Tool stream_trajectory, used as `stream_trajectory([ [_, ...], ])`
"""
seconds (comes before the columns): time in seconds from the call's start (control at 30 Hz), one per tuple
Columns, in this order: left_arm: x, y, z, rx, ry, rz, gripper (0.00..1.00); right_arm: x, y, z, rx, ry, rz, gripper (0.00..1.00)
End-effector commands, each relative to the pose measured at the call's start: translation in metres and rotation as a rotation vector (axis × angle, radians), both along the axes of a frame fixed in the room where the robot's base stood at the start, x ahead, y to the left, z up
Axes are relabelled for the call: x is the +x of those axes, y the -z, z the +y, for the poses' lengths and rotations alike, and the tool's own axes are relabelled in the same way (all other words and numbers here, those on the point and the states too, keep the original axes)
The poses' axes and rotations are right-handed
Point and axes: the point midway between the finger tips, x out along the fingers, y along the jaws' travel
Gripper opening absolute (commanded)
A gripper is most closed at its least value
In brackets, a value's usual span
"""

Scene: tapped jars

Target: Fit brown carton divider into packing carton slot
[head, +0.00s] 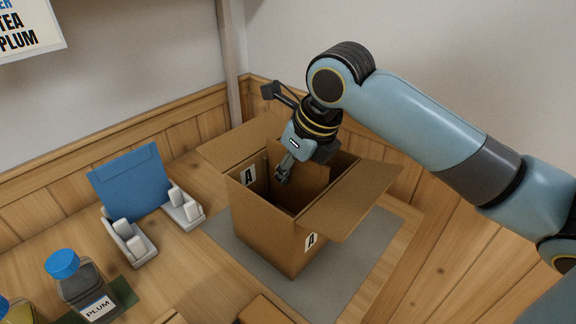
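The packing carton (262,222) stands open in the middle of the head view, with its flaps spread and "A" labels on it. A brown panel, which looks like the brown carton divider (313,179), stands upright inside it, its upper part showing above the opening. My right gripper (284,172) points down over the carton at this panel. One finger shows in front of the panel. The other finger is hidden, so I cannot tell whether it grips. The slot and the panel's lower edge are hidden inside the carton. My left gripper is not in view.
The carton stands on a grey mat (348,283). To the left, a blue panel (130,184) stands by white holders (130,243). A blue-capped plum jar (82,288) is at lower left. A brown object (264,312) is cut off at the bottom edge. Wood-panelled walls close the back.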

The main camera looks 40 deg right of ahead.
Motion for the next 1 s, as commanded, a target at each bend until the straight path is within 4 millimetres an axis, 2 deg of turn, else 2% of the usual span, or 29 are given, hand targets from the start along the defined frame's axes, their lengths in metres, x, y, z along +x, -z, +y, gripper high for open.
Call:
stream_trajectory([
  [1.0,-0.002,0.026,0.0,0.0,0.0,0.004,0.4,0.0,0.027,0.0,0.0,0.0,0.0,0.0],
])
